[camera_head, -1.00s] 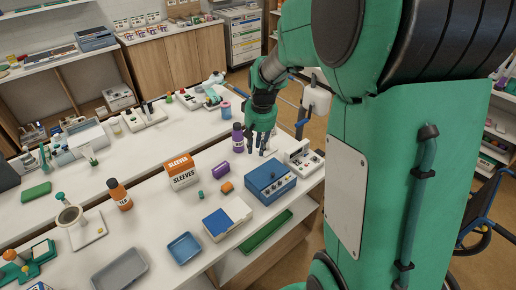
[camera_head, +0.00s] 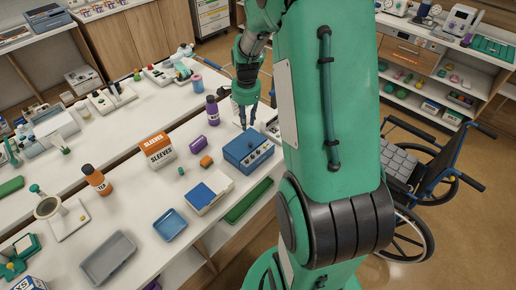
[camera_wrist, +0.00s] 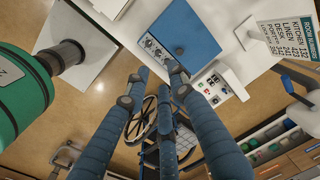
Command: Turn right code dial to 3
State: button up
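A blue box (camera_head: 247,146) with several small dials on its pale front panel (camera_head: 261,157) sits near the edge of the white counter. In the wrist view the blue lid (camera_wrist: 187,32) and the row of dials (camera_wrist: 155,48) show near the top centre. Which numbers the dials point to is too small to read. My gripper (camera_head: 245,124) is just behind the box in the head picture, fingers pointing down. In the wrist view its blue fingers (camera_wrist: 160,76) are spread with a gap between them, nothing held. I cannot see them touching the box.
A purple bottle (camera_head: 212,110), an orange sleeves box (camera_head: 157,151) and a blue-and-white box (camera_head: 205,194) stand close by on the counter. A white device with buttons (camera_wrist: 215,88) is beside the blue box. A wheelchair (camera_head: 420,165) stands on the floor at right.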

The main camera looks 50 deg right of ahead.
aim_at(258, 151)
jog(key=s+d+f+m, duration=0.1)
jog(key=d+f+m, duration=0.4)
jog(key=m, duration=0.6)
jog(key=shift+d+f+g, duration=0.4)
jog(key=shift+f, duration=0.45)
jog(key=shift+f, duration=0.15)
notch_tip(258, 151, down, 14)
jog(key=shift+r+b, duration=0.25)
jog(key=shift+b, duration=0.05)
grip_shut()
